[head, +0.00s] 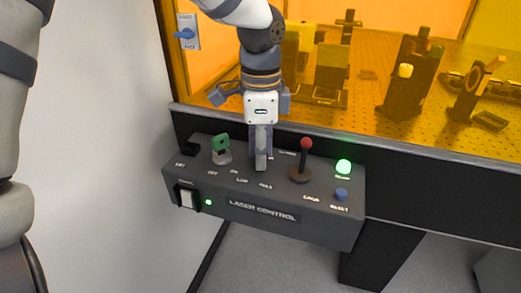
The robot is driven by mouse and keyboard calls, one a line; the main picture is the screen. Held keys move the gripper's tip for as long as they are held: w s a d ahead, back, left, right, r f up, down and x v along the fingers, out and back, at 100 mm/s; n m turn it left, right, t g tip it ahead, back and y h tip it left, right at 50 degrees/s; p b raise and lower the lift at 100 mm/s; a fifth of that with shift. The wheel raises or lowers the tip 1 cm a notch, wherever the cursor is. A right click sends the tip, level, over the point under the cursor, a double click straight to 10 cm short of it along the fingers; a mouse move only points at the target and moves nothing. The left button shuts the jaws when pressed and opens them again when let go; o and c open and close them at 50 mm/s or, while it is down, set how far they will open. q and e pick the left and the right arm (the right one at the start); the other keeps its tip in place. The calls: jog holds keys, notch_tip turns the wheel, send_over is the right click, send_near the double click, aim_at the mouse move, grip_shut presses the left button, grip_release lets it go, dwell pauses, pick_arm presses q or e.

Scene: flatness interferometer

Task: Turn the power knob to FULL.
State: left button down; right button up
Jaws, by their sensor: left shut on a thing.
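The laser control box (215,192) is a dark grey panel below the orange window. My left gripper (261,165) comes down from above onto the middle of its top. Its fingers are shut on the power knob, which they hide, so I cannot tell which way the knob points. The LOW and FULL labels (265,186) show just in front of the fingers. My right gripper is not in view.
A green key switch (221,149) stands left of the fingers. A red-topped lever (304,160) stands close on their right. Farther right are a lit green lamp (343,167) and a blue reset button (341,194). A white rocker switch (187,198) is on the front.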

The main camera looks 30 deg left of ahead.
pick_arm(q)
jog(key=n, duration=1.2)
jog(key=shift+n, duration=0.3)
dwell(0.4)
jog(key=c, duration=1.3)
grip_release()
notch_tip(320, 180, up, 12)
